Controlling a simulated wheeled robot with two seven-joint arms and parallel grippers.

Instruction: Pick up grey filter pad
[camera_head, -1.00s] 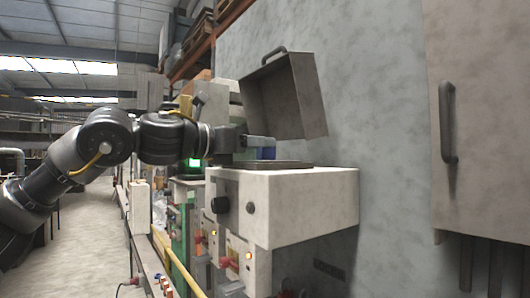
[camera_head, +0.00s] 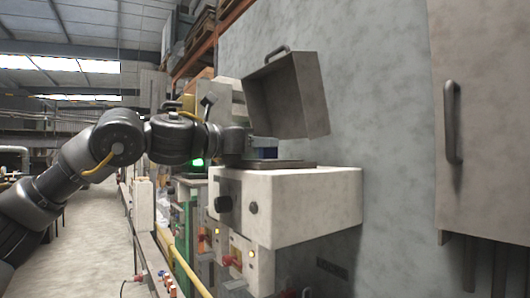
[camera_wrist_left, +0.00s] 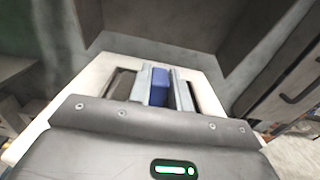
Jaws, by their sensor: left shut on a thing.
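My left gripper (camera_head: 258,146) is at the white machine (camera_head: 290,205), just above the dark tray (camera_head: 292,164) on its top and under the raised grey lid (camera_head: 290,95). In the left wrist view the gripper (camera_wrist_left: 158,76) is shut on a blue block (camera_wrist_left: 159,90), which sits between the two pale fingers. The blue block also shows in the head view (camera_head: 269,153), low beside the fingertips. I cannot make out a grey filter pad apart from these. Whether the block touches the tray is hidden. My right gripper is not in view.
The open lid stands close behind and above my left gripper. A grey cabinet with a handle (camera_head: 452,120) is on the right wall. A row of machines with a yellow rail (camera_head: 185,268) runs along the left of the white machine. The aisle floor (camera_head: 95,245) is clear.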

